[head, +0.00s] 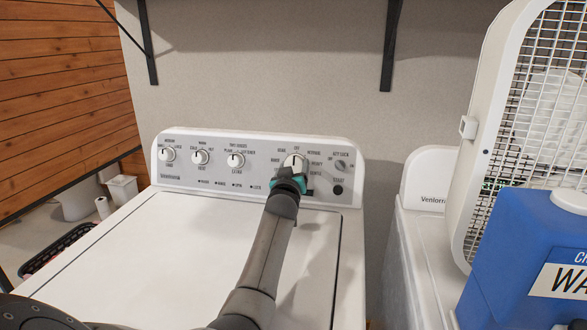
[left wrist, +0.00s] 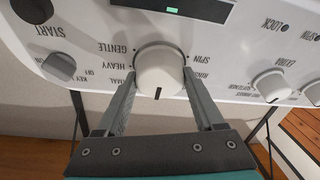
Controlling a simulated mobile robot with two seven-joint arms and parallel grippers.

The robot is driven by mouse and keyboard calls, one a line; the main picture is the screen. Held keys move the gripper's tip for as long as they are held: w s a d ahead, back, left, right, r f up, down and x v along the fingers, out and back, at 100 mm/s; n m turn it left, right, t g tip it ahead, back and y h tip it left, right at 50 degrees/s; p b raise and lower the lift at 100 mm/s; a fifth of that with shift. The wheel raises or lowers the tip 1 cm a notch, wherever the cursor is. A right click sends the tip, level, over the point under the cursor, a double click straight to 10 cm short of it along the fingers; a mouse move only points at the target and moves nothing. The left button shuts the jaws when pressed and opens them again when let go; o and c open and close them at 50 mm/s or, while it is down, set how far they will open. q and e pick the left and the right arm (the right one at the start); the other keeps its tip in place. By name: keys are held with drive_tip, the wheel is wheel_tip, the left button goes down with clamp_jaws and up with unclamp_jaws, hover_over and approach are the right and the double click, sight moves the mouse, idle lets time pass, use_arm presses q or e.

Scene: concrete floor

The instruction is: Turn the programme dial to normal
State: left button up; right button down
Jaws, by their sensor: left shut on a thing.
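The programme dial (head: 294,160) is the large white knob at the right of the washer's control panel (head: 222,176). Its dark pointer line points straight up, towards the top label; NORMAL is up and to the right of it. My left gripper (head: 291,173) reaches it from below. In the left wrist view, which is upside down, the left gripper (left wrist: 160,76) has one finger on each side of the dial (left wrist: 159,64), shut on it. The pointer line shows at the dial's lower edge there. The NORMAL label is partly hidden by a finger. My right gripper is not in view.
Three smaller knobs sit left on the panel, including one (head: 235,160). A grey key lock knob (head: 341,165) and dark start button (head: 338,190) are close right of the dial. A white fan (head: 486,110) and blue container (head: 520,265) stand at the right.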

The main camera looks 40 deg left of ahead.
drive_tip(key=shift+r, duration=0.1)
use_arm(q)
drive_tip(key=shift+m+h+p, duration=0.4)
drive_tip(key=shift+m+p, duration=0.35)
drive_tip(key=shift+m, duration=0.35)
drive_tip(key=m+t+h+p, duration=0.1)
drive_tip(key=m+p, duration=0.1)
drive_tip(key=shift+s+a+m, duration=0.1)
drive_tip(key=shift+m, duration=0.3)
drive_tip(key=m+h+p, duration=0.1)
drive_tip(key=m, duration=0.2)
drive_tip(key=shift+t+p, duration=0.3)
drive_tip(key=shift+m+h+p, duration=0.35)
drive_tip(key=shift+m+h, duration=0.05)
drive_tip(key=shift+m, duration=0.6)
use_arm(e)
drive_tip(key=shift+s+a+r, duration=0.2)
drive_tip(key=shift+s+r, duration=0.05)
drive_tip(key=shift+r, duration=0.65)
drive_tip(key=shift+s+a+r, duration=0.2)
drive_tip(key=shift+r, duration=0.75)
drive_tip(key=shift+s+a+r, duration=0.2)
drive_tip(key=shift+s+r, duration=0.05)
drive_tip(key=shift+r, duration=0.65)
use_arm(q)
drive_tip(key=shift+f, duration=0.1)
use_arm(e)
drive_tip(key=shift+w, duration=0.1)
use_arm(q)
drive_tip(key=o, duration=1.4)
